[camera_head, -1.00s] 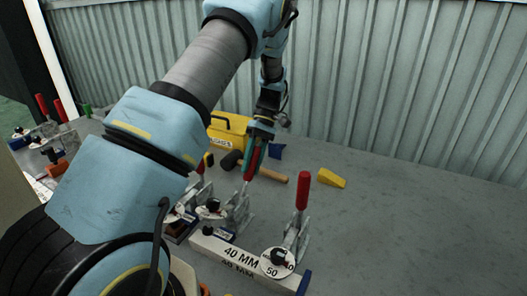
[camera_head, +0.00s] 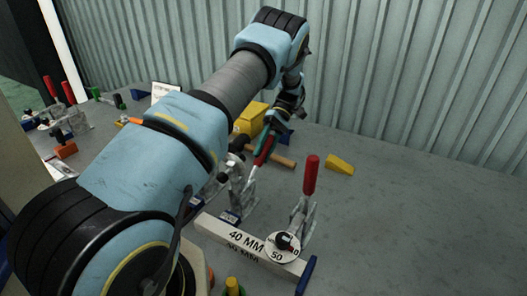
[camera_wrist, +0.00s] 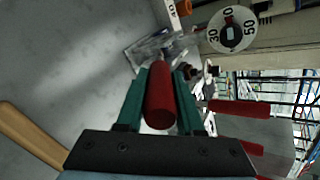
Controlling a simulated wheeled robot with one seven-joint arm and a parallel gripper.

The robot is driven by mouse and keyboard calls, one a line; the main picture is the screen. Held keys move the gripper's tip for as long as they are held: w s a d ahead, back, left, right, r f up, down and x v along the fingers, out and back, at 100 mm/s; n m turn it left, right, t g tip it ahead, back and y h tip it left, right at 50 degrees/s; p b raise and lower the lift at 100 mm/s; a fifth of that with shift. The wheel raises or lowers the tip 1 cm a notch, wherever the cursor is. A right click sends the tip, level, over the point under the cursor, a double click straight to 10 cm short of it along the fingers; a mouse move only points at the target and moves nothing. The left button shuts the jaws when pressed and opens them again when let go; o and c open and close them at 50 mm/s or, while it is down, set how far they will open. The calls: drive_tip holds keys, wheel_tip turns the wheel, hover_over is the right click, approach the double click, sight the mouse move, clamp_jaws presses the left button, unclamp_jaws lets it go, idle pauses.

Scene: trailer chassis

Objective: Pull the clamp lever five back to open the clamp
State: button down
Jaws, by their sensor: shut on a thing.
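My gripper (camera_head: 264,145) is shut on the red handle (camera_head: 265,152) of a clamp lever. In the wrist view, the green fingers (camera_wrist: 161,80) lie on both sides of the red handle (camera_wrist: 160,98), whose round end faces the camera. In the head view the handle leans to the upper right from its metal clamp (camera_head: 242,190). My arm hides part of this clamp, and I cannot read its number. A second clamp with an upright red handle (camera_head: 311,175) stands to the right, with a white dial at its front.
A white "40 MM" block (camera_head: 247,241) lies in front of the clamps. Behind are a yellow box (camera_head: 250,117), a wooden-handled hammer (camera_head: 284,162) and a yellow wedge (camera_head: 340,164). A corrugated wall closes the back. The grey table at right is clear.

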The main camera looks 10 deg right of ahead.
drive_tip(key=c, duration=0.5)
unclamp_jaws()
drive_tip(key=shift+c, duration=0.2)
wheel_tip(320, 180, up, 10)
drive_tip(key=b, duration=0.3)
